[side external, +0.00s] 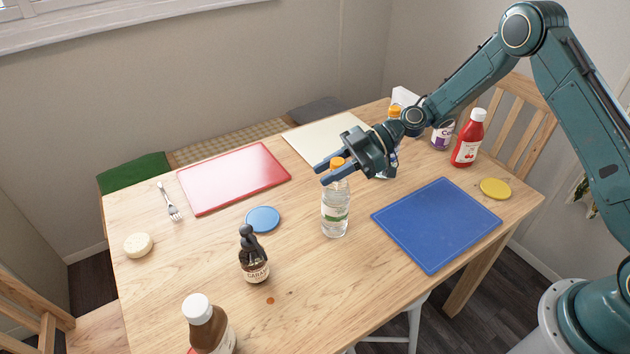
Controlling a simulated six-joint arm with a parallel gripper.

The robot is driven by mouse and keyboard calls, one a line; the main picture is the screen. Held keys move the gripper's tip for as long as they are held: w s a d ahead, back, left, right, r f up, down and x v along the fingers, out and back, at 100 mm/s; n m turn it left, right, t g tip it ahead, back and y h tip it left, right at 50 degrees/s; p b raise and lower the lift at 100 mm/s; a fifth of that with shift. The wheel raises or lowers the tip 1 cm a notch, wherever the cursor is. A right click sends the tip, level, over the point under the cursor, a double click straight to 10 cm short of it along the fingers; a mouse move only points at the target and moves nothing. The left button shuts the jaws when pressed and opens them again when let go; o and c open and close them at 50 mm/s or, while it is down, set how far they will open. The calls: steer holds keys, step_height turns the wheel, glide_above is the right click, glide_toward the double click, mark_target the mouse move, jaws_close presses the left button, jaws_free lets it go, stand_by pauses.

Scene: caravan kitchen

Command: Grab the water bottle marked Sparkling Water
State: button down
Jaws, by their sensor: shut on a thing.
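A blue board (436,224) lies right of the bottle and a blue disc (263,219) left of it. A brown bottle (253,256) stands in front left. A red board (234,178), a cream board (318,138), and a ketchup bottle (468,140) are farther off. The front middle of the table is clear.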

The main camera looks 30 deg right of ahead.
step_height(320, 180, up, 20)
stand_by(0.7)
stand_by(0.5)
